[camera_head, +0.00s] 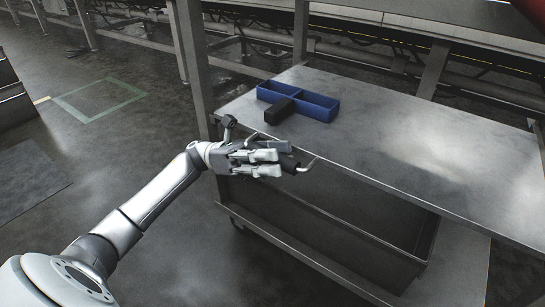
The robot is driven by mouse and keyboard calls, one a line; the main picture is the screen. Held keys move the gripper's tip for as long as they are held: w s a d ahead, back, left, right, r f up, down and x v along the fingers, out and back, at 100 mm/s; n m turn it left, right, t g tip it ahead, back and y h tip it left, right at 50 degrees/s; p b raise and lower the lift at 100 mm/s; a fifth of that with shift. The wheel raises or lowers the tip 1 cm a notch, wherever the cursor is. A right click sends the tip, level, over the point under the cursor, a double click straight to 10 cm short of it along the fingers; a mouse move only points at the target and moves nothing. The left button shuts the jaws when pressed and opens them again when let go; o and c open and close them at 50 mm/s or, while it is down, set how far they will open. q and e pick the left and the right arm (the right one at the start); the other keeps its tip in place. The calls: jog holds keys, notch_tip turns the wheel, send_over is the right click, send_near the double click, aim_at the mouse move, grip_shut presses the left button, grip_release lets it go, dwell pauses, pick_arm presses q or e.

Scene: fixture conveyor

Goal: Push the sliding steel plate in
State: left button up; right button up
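The steel plate (420,150) is the flat grey top of a metal stand, from centre to right in the head view. A pale bent bar, which looks like a handle (307,166), shows at its front edge. My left gripper (275,160) is at this front edge, near the left corner, beside the bent bar. Its fingers look close together, with a dark part between them and the bar. I cannot tell whether they grip the bar, and the hand hides that stretch of edge. My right gripper is not in view.
A blue divided bin (322,108) and a black block (279,112) sit on the plate's back left. A dark open drawer or bin (330,215) is under the plate, above a lower shelf (470,262). A metal post (192,60) stands behind my arm. The plate's right side is clear.

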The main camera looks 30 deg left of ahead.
pick_arm(q)
jog(key=shift+o, duration=0.2)
jog(key=shift+w+a, duration=0.1)
jog(key=shift+w, duration=0.1)
jog(key=v, duration=1.2)
jog(key=shift+s, duration=0.1)
